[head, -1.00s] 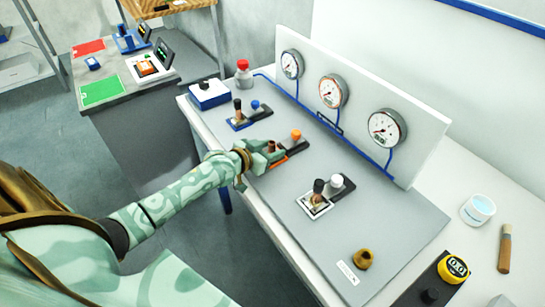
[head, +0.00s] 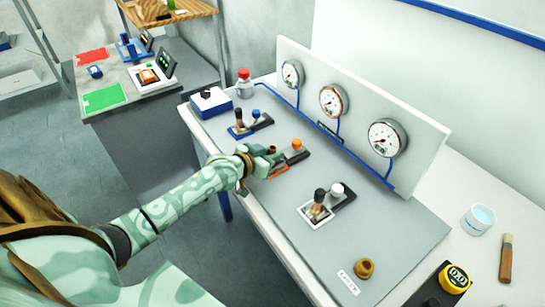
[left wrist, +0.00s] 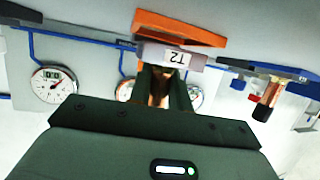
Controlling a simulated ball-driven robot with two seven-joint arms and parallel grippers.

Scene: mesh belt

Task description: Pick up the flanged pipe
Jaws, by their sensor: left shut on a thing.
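A short brass-brown piece with a flared rim (head: 364,268) stands near the front of the grey panel in the head view. It looks most like the flanged pipe. My left gripper (head: 270,155) is well behind and left of it, at the orange-framed station (head: 279,169). In the left wrist view, my left gripper (left wrist: 160,88) is shut on a copper-brown upright piece (left wrist: 161,84), just below a block labelled T2 (left wrist: 178,56). The fingers hide much of this piece. My right gripper is not in view.
Blue-framed (head: 237,132) and white-framed (head: 317,214) stations with black-topped brown uprights flank my left gripper. Several gauges (head: 387,138) stand behind on a white board. A white cup (head: 478,219) and a brown-handled tool (head: 506,258) lie to the right. The panel's front is mostly clear.

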